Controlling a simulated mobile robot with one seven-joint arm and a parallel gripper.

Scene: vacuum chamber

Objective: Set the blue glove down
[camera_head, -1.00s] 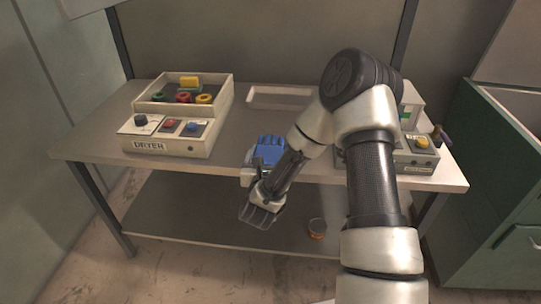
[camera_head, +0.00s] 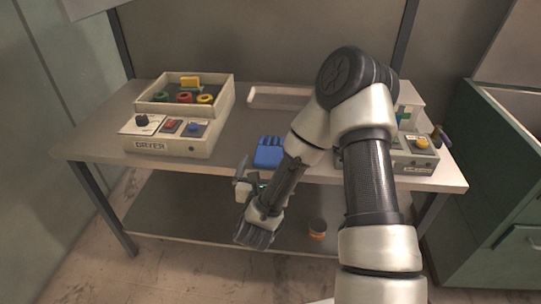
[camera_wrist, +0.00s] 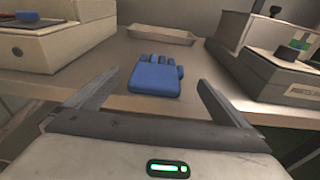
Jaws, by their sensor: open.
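The blue glove (camera_head: 269,151) lies flat on the table (camera_head: 88,145) near its front edge, between the dryer and the machine on the right. In the wrist view the glove (camera_wrist: 155,78) lies ahead of my gripper (camera_wrist: 150,92), fingers pointing away from me. The two jaws are apart and empty, and neither touches the glove. In the head view my gripper hangs in front of the table edge, and its fingertips are hard to make out there.
The dryer (camera_head: 168,142) stands at the left with an open bin of coloured rings behind its panel. A shallow tray (camera_head: 275,97) lies at the back. A machine with a yellow knob (camera_head: 412,158) stands at the right. A small jar (camera_head: 317,229) stands on the lower shelf.

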